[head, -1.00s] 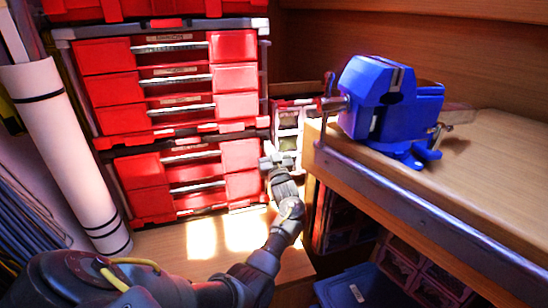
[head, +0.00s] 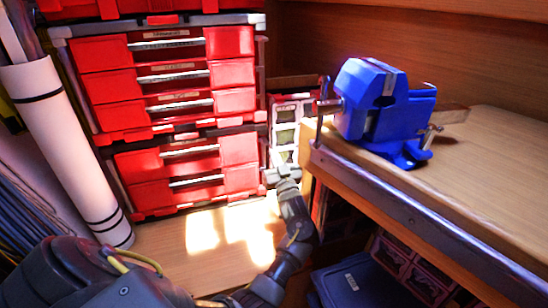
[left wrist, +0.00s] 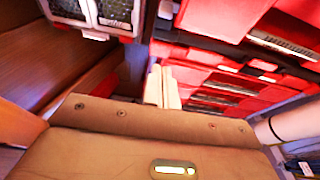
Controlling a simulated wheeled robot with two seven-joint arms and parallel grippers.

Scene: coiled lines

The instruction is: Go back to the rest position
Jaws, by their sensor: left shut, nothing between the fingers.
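My left arm comes in from the lower left in the head view and reaches up in front of the red drawer units. My left gripper (head: 276,164) is at its end, near the lower right corner of the red drawers. In the left wrist view the two pale fingers (left wrist: 162,86) are together, with nothing between them. The gripper looks apart from the drawers and the workbench. My right gripper is not in any view.
Stacked red drawer units (head: 165,85) stand behind the gripper. A blue vise (head: 382,115) sits on the wooden bench (head: 490,160) with a metal edge at the right. A white roll (head: 65,150) and coiled lines (head: 30,225) are at the left. A blue bin (head: 365,285) is below the bench.

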